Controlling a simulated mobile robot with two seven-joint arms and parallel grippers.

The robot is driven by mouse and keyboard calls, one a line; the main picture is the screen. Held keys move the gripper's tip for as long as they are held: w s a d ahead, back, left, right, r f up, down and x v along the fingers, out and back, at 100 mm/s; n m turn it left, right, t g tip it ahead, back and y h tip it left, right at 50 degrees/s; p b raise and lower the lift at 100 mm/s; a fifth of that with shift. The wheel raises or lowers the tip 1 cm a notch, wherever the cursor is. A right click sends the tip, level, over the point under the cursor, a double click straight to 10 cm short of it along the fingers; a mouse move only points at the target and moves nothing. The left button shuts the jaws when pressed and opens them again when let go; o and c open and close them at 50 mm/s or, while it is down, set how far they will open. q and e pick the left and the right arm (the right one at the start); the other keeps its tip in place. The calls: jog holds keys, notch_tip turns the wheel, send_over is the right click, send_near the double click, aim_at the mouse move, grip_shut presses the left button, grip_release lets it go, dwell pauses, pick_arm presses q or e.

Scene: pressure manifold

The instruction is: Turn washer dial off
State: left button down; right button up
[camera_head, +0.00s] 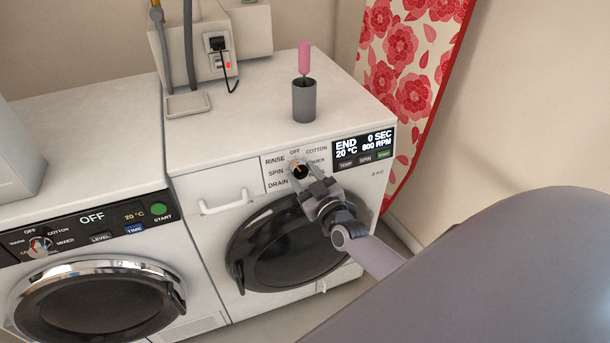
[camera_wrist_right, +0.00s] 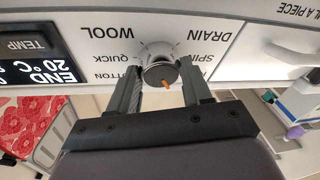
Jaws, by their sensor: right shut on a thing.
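The right machine is a white washer (camera_head: 220,182) with a dark round door. Its dial (camera_head: 300,171) has a dark face with an orange mark, and OFF is printed above it. The mark points up and slightly left, near OFF and RINSE. My right gripper (camera_head: 307,181) is at the dial, its fingers on either side and shut on it. In the right wrist view, upside down, the dial (camera_wrist_right: 160,71) sits between the two fingertips (camera_wrist_right: 161,88). The washer display (camera_head: 363,146) reads END, 0 SEC, 20 °C, 800 RPM. My left gripper is not in view.
A second machine (camera_head: 90,178) stands on the left, its display showing OFF. A grey cup (camera_head: 304,101) with a pink-topped item (camera_head: 304,60) stands on the washer top. A small tray (camera_head: 188,104) lies behind. A red floral cloth (camera_head: 405,75) hangs at the right.

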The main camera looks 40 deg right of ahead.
jog(key=m+h, duration=0.1)
jog(key=m, duration=0.2)
jog(key=m+h, duration=0.1)
jog(key=m, duration=0.2)
jog(key=shift+a+f+h+p, duration=0.1)
jog(key=shift+a+h+p, duration=0.1)
jog(key=shift+h+p, duration=0.1)
jog(key=shift+m, duration=0.5)
jog(key=o, duration=1.1)
jog(key=shift+c, duration=0.2)
jog(key=v, duration=0.7)
jog(key=shift+p, duration=0.3)
jog(key=s+a+f+n+g+y+p, duration=0.1)
jog(key=s+a+f+n+g+y, duration=0.2)
jog(key=s+a, duration=0.3)
jog(key=s+a+f+n+g+y+p, duration=0.1)
jog(key=s+a+f+n+g+y, duration=0.2)
jog(key=s, duration=1)
jog(key=a+n+g, duration=0.1)
jog(key=a+g, duration=0.1)
jog(key=a, duration=0.1)
jog(key=shift+a+n+y+p, duration=0.15)
jog(key=shift+n+y+p, duration=0.15)
jog(key=shift+y+p, duration=0.1)
